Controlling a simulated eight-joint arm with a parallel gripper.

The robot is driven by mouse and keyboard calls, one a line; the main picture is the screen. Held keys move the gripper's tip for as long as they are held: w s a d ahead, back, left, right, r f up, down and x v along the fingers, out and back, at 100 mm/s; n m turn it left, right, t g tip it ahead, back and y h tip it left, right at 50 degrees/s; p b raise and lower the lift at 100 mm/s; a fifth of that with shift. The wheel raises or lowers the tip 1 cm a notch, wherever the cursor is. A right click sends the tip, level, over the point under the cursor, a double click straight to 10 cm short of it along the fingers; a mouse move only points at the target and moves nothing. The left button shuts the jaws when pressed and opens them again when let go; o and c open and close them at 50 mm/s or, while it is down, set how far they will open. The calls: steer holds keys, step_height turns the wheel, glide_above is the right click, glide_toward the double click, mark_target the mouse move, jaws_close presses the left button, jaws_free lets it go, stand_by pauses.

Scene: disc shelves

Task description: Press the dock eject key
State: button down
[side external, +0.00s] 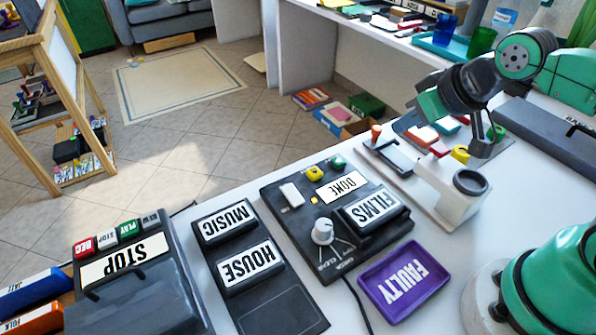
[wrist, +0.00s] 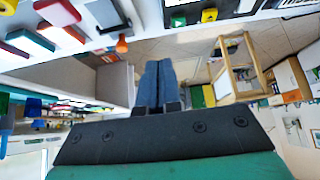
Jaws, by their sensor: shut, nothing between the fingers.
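The dark dock panel (side external: 277,222) lies on the white table, with an upside-down label, a FILMS case on it and a white knob (side external: 322,231). Its keys are white (side external: 291,195), yellow (side external: 314,173) and green (side external: 338,161). No eject marking is legible, so I cannot tell which key is eject. In the wrist view the yellow key (wrist: 209,15) and green key (wrist: 178,22) show at the top edge. My gripper (wrist: 160,65) is shut and empty, its fingers side by side. In the side view my gripper (side external: 402,125) is above the table, right of and behind the panel, apart from it.
A white stand (side external: 440,190) with a round top and an orange knob (side external: 376,130) stand near my gripper. A purple FAULTY tray (side external: 404,281) lies in front of the panel. MUSIC and HOUSE cases sit on a dark shelf (side external: 285,300) to its left. A STOP-labelled machine (side external: 140,300) is further left.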

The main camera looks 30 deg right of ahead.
stand_by(0.7)
steer(key=n+t+y, duration=0.2)
steer(key=n, duration=0.9)
glide_above(318, 174)
steer(key=shift+f, duration=0.2)
steer(key=shift+f, duration=0.1)
steer(key=shift+f, duration=4.25)
steer(key=shift+r, duration=2.5)
